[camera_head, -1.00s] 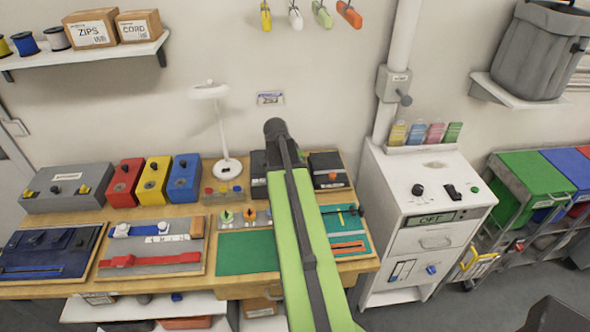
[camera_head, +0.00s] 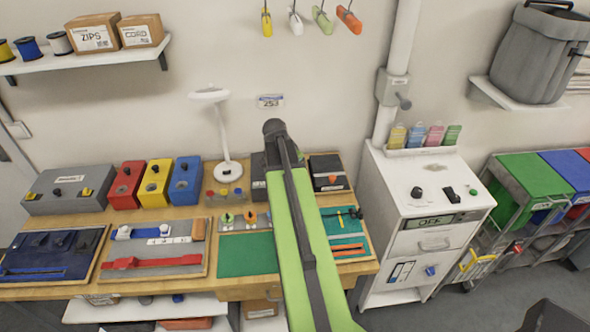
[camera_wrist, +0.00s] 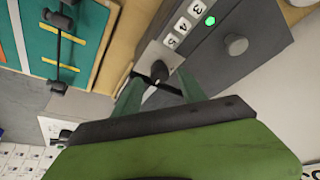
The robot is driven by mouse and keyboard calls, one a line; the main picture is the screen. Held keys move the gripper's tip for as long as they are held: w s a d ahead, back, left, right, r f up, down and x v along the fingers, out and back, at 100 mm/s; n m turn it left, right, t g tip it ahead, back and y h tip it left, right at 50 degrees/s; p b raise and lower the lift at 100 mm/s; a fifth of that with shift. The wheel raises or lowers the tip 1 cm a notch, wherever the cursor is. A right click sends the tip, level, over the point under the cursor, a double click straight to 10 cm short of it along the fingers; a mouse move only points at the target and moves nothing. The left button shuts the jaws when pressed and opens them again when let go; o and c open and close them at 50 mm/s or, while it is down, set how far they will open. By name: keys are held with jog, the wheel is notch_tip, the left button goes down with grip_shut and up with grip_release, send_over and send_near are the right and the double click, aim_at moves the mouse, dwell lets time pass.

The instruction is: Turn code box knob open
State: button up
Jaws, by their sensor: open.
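The code box (camera_wrist: 205,45) shows in the wrist view as a dark grey box with white digit windows reading 3, 4 and 5. A lit green lamp (camera_wrist: 210,21) and a round grey knob (camera_wrist: 236,43) are on it. A smaller dark knob (camera_wrist: 161,69) is at its near end, by the digits. My gripper (camera_wrist: 159,80) is open, with its two fingers on either side of this dark knob; I cannot tell whether they touch it. In the head view my arm hides the gripper and most of a dark box (camera_head: 259,186) behind it.
A teal board (camera_wrist: 62,50) with black fittings lies beside the box in the wrist view. On the bench (camera_head: 200,212), red (camera_head: 125,188), yellow (camera_head: 154,186) and blue (camera_head: 184,187) boxes stand left of a white lamp (camera_head: 226,140). A white cabinet (camera_head: 425,215) stands right.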

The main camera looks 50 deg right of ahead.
jog(key=p+v, duration=1.3)
jog(key=v, duration=0.2)
jog(key=shift+a+r, duration=0.2)
jog(key=shift+r, duration=0.1)
jog(key=shift+s, duration=0.1)
jog(key=w+a+f+n+t+b, duration=0.1)
jog(key=w+a+f+b, duration=0.2)
jog(key=a, duration=0.3)
jog(key=w+a+f+n+b, duration=0.1)
jog(key=w+a+f+b, duration=0.25)
jog(key=a, duration=0.25)
jog(key=a+f+n+y+b, duration=0.1)
jog(key=a+f+n+b, duration=0.1)
jog(key=a, duration=0.6)
jog(key=a+f+n+y+b, duration=0.1)
jog(key=a+f+n+b, duration=0.2)
jog(key=a, duration=0.6)
jog(key=a+f+n+y+b, duration=0.1)
jog(key=a+f+n, duration=0.3)
jog(key=a, duration=0.4)
jog(key=shift+s+a+f+n+b, duration=0.25)
jog(key=shift+f+b, duration=0.2)
jog(key=shift+b, duration=0.45)
jog(key=s+n, duration=0.1)
jog(key=a+n+y, duration=0.1)
jog(key=n, duration=0.1)
jog(key=s+a+r+n+g+p, duration=0.1)
jog(key=shift+s, duration=0.3)
jog(key=shift+n, duration=0.65)
